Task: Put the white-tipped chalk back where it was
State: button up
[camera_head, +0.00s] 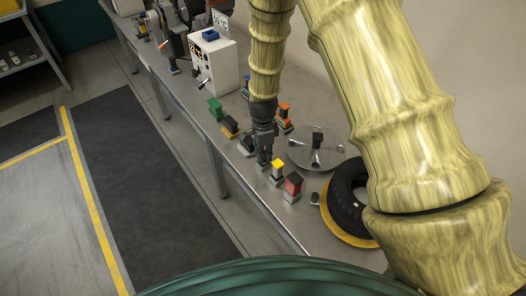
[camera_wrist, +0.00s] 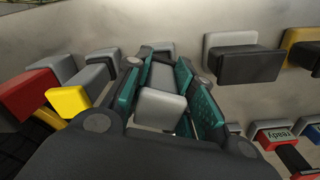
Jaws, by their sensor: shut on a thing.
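My gripper (camera_head: 265,160) points down over the near part of the metal bench, close beside the yellow-topped block. In the wrist view its teal finger pads (camera_wrist: 168,85) are closed on both sides of a pale grey-white block end (camera_wrist: 160,107), which I take to be the white-tipped chalk. In the head view the gripper hides the chalk. Whether the chalk touches the bench cannot be told.
A yellow-topped block (camera_head: 277,166) and a red block (camera_head: 293,184) stand nearby to the right. Green (camera_head: 215,107) and orange (camera_head: 284,111) blocks stand farther back. A white box (camera_head: 212,65) stands behind.

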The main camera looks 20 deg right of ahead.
jog(key=shift+f, duration=0.35)
jog(key=shift+f, duration=0.4)
jog(key=o, duration=1)
jog(key=shift+c, duration=0.2)
jog(key=shift+r+b, duration=2)
jog(key=shift+r, duration=4.4)
